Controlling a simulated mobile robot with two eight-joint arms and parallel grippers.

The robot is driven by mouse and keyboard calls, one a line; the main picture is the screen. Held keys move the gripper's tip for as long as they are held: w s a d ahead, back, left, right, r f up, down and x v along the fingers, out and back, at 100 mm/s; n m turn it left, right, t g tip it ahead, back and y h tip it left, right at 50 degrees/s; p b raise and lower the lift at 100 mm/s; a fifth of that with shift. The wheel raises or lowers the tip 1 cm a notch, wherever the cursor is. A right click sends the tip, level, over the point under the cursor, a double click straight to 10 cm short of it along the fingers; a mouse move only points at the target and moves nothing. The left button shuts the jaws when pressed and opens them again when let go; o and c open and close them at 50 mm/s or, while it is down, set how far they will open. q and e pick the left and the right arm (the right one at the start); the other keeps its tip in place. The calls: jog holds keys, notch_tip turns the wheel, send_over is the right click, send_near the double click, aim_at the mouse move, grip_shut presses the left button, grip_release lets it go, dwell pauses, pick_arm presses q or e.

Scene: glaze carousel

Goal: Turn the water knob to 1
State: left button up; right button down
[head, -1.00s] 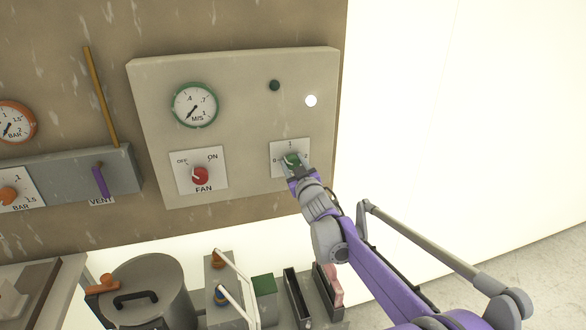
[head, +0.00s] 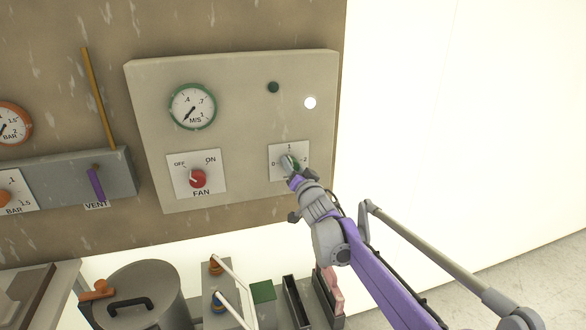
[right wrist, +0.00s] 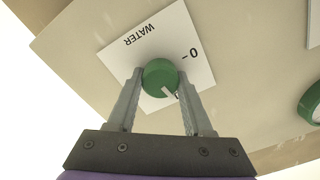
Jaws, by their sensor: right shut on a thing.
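The water knob (right wrist: 160,76) is round and green on a white plate (right wrist: 196,27) marked WATER. In the head view this plate (head: 303,172) has 0 at left, 1 at top and 2 at right. My right gripper (right wrist: 160,88) is shut on the knob, one finger on each side. The knob's white pointer line points to the lower right in the right wrist view, away from the WATER lettering and roughly towards the 1 side. In the head view my right gripper (head: 290,164) partly hides the knob. My left gripper is not in view.
A red fan knob (head: 198,179) sits left on the same panel (head: 245,130), below a green-rimmed gauge (head: 192,106). A dark lamp (head: 273,87) and a lit white lamp (head: 310,103) are above. A pot (head: 148,295) and racks stand below.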

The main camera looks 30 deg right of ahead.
jog(key=shift+m, duration=0.9)
jog(key=shift+c, duration=1.5)
grip_release()
jog(key=shift+s, duration=0.1)
jog(key=v, duration=1)
jog(key=shift+s, duration=0.3)
jog(key=shift+a, duration=0.2)
